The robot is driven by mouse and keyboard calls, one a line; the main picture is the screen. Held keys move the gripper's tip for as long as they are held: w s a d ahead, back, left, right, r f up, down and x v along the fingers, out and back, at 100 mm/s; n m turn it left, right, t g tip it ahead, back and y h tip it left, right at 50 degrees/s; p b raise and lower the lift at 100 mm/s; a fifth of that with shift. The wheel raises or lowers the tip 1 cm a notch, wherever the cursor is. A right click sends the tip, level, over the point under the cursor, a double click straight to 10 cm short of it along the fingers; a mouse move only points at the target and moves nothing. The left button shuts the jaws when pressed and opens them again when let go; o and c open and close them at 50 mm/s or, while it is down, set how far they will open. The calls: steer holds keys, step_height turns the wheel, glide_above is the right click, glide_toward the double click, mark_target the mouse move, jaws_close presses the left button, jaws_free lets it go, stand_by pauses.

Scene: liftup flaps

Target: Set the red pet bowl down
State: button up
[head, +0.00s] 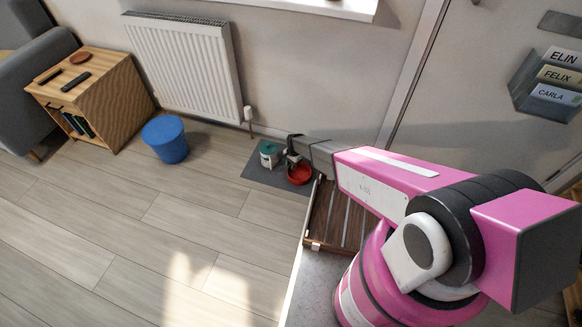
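The red pet bowl (301,175) is small in the head view, at or just above the right part of a dark grey floor mat (258,172). My gripper (292,161) is at the bowl's upper left rim, at the end of my pink and grey arm. The fingers are tiny and dark, so I cannot tell whether they grip the rim or are open around it. I also cannot tell whether the bowl's underside touches the mat. A teal and white container (269,153) stands on the mat, close to the left of my gripper.
A wooden slatted tray or rack (336,215) is right of the bowl, partly behind my arm. A blue bin (165,139), a radiator (183,62) and a wooden side table (95,95) stand to the left. The floor (140,215) in front is clear.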

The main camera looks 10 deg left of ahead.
step_height(320, 180, up, 11)
steer(key=w, duration=0.2)
steer(key=d+r+n, duration=0.1)
steer(key=d+r, duration=1.1)
steer(key=d, duration=0.1)
steer(key=s+d+r+n, duration=0.1)
steer(key=s+d+r, duration=0.4)
steer(key=d+r, duration=0.4)
steer(key=s+d+r+n+t, duration=0.1)
steer(key=s+d+r, duration=0.4)
steer(key=d+r, duration=0.5)
steer(key=s+d+r+n, duration=0.2)
steer(key=s+d+r, duration=0.3)
steer(key=d+r, duration=0.4)
steer(key=shift+d+r+t+h, duration=0.3)
steer(key=shift+d+r+h, duration=0.1)
steer(key=shift+d, duration=0.55)
